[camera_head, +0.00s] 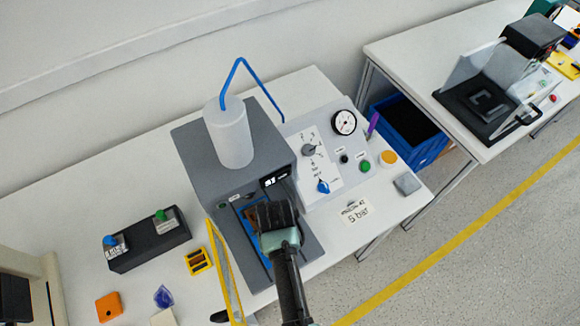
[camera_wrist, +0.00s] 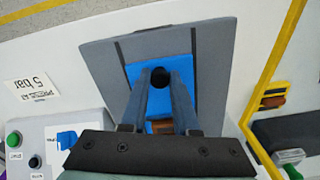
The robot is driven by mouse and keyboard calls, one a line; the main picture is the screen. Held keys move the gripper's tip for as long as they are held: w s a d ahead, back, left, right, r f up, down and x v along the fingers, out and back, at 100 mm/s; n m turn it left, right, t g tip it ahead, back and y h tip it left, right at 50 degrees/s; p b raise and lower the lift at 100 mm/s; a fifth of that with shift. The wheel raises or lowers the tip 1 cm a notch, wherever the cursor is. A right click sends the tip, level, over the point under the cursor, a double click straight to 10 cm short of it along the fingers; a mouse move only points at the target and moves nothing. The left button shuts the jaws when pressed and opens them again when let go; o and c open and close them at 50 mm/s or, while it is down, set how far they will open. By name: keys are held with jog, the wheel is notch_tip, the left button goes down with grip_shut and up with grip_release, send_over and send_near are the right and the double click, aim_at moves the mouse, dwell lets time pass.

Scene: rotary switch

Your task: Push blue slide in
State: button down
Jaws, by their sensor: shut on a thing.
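The blue slide (camera_wrist: 181,70) lies on the grey base plate (camera_wrist: 102,62) of the press-like machine. A round black knob (camera_wrist: 160,76) stands on the slide. My gripper (camera_wrist: 160,88) is shut on this knob, with one finger at each side of it. In the head view my gripper and wrist are at the front of the grey machine (camera_head: 190,150) and hide most of the slide and the knob. A brown patch (camera_wrist: 160,126) shows between the fingers, on the near part of the slide.
A control panel (camera_head: 318,180) with dials and buttons stands right of the machine. A yellow frame (camera_head: 222,275) runs close along its left side. A black button box (camera_head: 150,245) and small parts lie further left. A blue bin (camera_head: 412,130) stands between the tables.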

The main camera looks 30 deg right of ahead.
jog(key=shift+w, duration=0.8)
jog(key=c, duration=0.7)
grip_release()
jog(key=shift+o, duration=0.2)
notch_tip(320, 180, up, 13)
jog(key=shift+a+b, duration=0.1)
jog(key=shift+b, duration=0.2)
